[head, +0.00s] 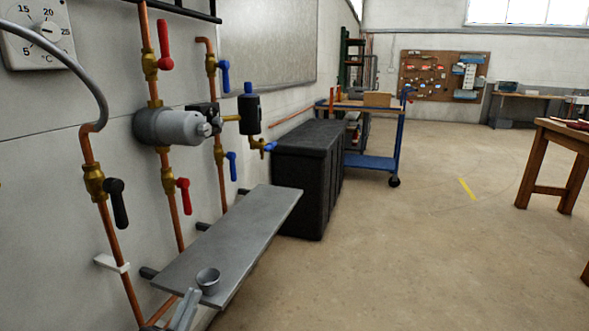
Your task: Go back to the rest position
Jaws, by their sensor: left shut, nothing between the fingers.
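Part of my left gripper (186,309) shows at the bottom edge of the head view. It is a small grey shape in front of the near end of a grey metal shelf (225,240). It is shut and empty. I cannot tell whether the gripper touches the shelf. Most of my left arm is out of the picture. My right gripper is not in view.
Copper pipes with a black-handled valve (117,203), red and blue handles and a grey pump (170,127) line the left wall. A black chest (307,180) and a blue trolley (372,162) stand beyond the shelf. A wooden table (553,150) stands right. The middle floor is clear.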

